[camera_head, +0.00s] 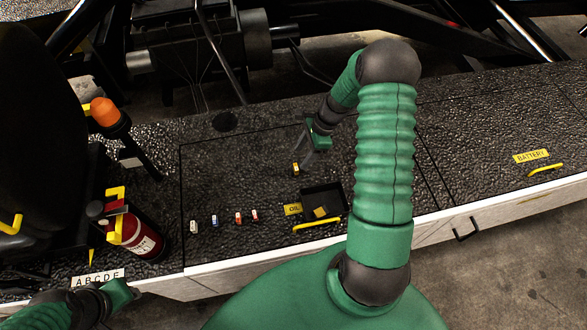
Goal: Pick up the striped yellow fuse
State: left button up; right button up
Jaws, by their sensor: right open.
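A small yellow fuse with dark markings (296,168) stands on the black textured deck, left of and above the black tray. My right gripper (305,155) is just above and beside it, open, with its pale fingers pointing down toward the fuse. Whether a finger touches the fuse is too small to tell. My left gripper (128,291) is at the lower left, by the white A B C D E label; its fingers are not clear.
Several small fuses, one of them blue and white (215,221), stand in a row on the deck. A black tray (335,192) holds a yellow piece. A yellow handle (317,224) lies in front. A fire extinguisher (140,240) and an orange-topped post (106,113) stand at left.

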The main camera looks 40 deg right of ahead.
aim_at(296, 166)
jog(key=p+x, duration=0.1)
jog(key=x, duration=0.6)
jog(key=shift+s+f, duration=0.1)
jog(key=shift+f, duration=0.25)
grip_shut()
